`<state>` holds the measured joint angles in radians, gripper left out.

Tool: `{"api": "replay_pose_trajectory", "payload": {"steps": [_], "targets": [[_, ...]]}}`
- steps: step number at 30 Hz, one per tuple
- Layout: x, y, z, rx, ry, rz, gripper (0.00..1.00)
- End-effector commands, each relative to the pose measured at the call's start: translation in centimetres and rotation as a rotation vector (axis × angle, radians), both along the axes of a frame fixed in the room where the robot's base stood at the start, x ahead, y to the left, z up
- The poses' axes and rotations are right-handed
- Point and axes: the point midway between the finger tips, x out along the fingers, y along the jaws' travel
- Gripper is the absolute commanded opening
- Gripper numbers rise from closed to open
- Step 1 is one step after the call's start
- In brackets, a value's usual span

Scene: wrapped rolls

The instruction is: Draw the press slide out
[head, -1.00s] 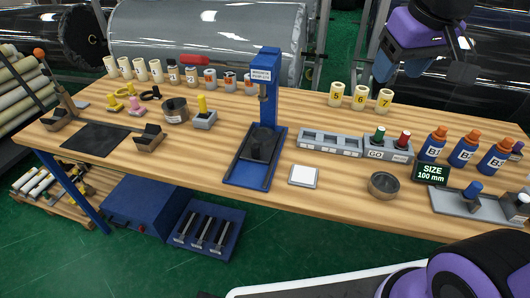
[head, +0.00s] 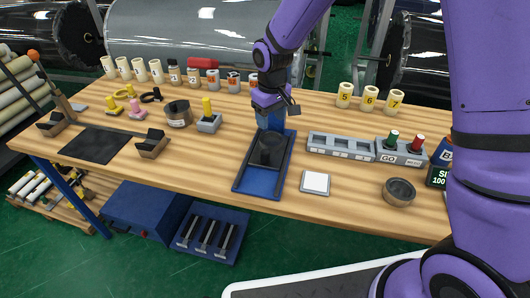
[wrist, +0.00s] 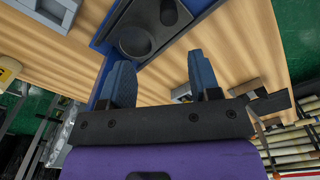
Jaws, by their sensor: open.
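The blue press stands mid-table, with its base tray (head: 251,181) toward the front edge of the table. A dark slide block with a round upright knob (head: 269,149) sits in the tray; the dark slide (wrist: 165,30) also shows at the top of the wrist view. My gripper (wrist: 158,75) is open, its two blue fingers apart with nothing between them. In the head view my gripper (head: 272,108) is in front of the press column, above the back of the tray, and hides most of the column. It appears apart from the slide.
A white square pad (head: 316,182) and a grey slotted rack (head: 341,146) lie right of the press. A panel (head: 402,153) with green and red buttons is farther right, with a metal bowl (head: 398,192) in front. A grey block with a yellow peg (head: 209,122) stands to the left.

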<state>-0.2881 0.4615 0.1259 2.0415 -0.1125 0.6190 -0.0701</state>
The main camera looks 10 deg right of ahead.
Motion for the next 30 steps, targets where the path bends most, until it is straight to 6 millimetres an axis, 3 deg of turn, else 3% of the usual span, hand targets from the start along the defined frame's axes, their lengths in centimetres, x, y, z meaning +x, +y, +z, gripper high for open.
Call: {"api": "replay_pose_trajectory", "payload": {"steps": [3, 7, 14, 24, 30], "targets": [[0.3, 1.1, -2.1, -0.003, 0.020, 0.022, 0.57], [0.4, 1.6, -3.2, -0.003, 0.027, 0.032, 0.57], [0.4, 1.6, -5.8, -0.003, 0.030, 0.033, 0.57], [0.4, 1.6, -11.5, -0.003, 0.029, 0.032, 0.57], [0.4, 1.6, -13.4, -0.002, 0.028, 0.032, 0.57]]}}
